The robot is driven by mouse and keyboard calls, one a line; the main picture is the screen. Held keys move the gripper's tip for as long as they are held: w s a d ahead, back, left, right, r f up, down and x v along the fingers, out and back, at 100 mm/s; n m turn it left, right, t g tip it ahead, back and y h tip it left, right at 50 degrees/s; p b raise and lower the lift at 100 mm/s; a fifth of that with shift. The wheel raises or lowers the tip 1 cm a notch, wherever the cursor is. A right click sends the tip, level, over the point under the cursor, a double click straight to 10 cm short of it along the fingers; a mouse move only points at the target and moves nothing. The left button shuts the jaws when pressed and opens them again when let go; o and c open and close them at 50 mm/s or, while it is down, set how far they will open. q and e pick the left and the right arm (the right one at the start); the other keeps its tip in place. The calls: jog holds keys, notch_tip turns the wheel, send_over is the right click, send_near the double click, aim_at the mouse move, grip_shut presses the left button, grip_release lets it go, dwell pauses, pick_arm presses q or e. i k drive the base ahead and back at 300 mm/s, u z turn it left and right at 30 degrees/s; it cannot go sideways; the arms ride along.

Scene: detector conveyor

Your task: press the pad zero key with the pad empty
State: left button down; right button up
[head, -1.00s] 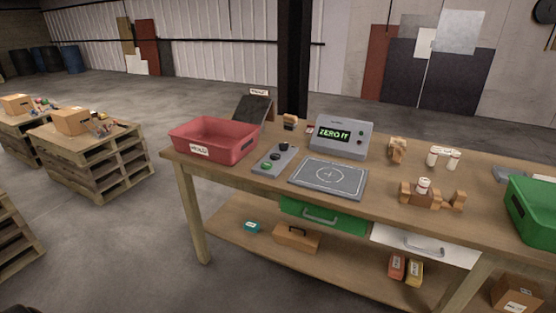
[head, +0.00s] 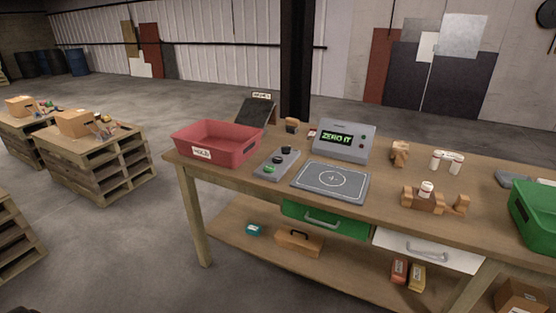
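The grey pad (head: 331,181) lies flat on the workbench, with a white circle and cross marked on it. Nothing rests on it. Behind it stands a grey display box (head: 344,143) whose screen reads "ZERO IT" in green. Small buttons sit at the right of its screen; their labels are too small to read. A grey key strip (head: 277,163) lies left of the pad, with a green key (head: 269,169) at its near end and dark keys further back. Neither of my grippers shows in the head view.
A red bin (head: 215,146) stands at the bench's left end and a green bin (head: 535,212) at its right. Wooden blocks (head: 400,153), white bottles (head: 447,161) and a wooden holder with a bottle (head: 426,190) occupy the right side. Drawers and a lower shelf are below.

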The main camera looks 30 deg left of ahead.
aim_at(276, 160)
jog(key=u, duration=2.35)
jog(key=i, duration=1.9)
jog(key=z, duration=3.6)
